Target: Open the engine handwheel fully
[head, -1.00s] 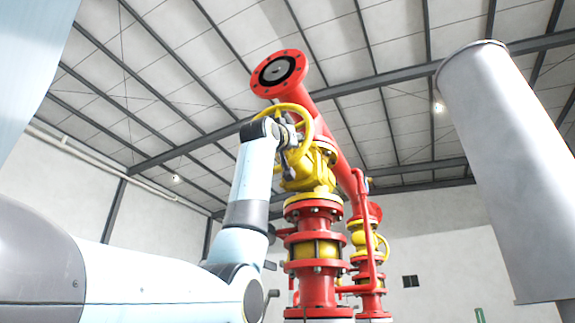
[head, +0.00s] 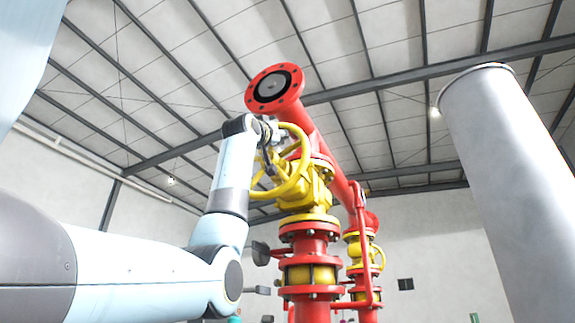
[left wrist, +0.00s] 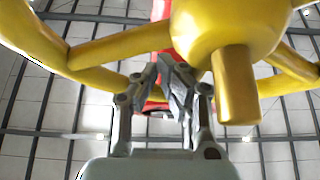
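The yellow handwheel (head: 301,172) sits on the near side of a yellow valve body (head: 318,190), high on a red pipe column. My left gripper (head: 272,150) is at the wheel's upper left rim in the head view, partly covering it. In the left wrist view the wheel's rim (left wrist: 95,78), spokes and rounded hub (left wrist: 222,35) with a stub fill the upper part. There the gripper's fingers (left wrist: 172,72) are drawn together and overlap the rim. I cannot tell whether they touch it, and no rim shows clamped between them. My right gripper is not in view.
A red flange (head: 274,88) faces me just above the wheel. A second red and yellow valve column (head: 362,255) with its own yellow wheel stands behind. A large grey cylinder (head: 515,180) rises at the right. The air left of the wheel is open apart from my arm.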

